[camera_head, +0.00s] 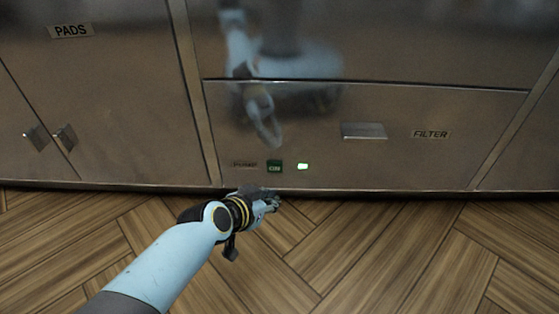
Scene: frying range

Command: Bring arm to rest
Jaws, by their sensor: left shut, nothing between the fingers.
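My left arm comes in from the lower left, light blue with a dark wrist. My left gripper (272,202) is shut and empty. In the picture it shows just below the bottom edge of the metal cabinet front, under a green switch (275,166) marked ON. A small lit light (303,167) is to the right of the switch, and a PUMP label (244,164) is to its left. Whether the gripper touches the cabinet cannot be told. My right gripper is not in view.
The steel cabinet front (370,105) spans the view. It has a drawer handle (364,131), a FILTER label (430,134), a PADS label (70,31) and two door handles (66,137) at left. The upper panel mirrors my body. The wooden floor (400,245) is clear.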

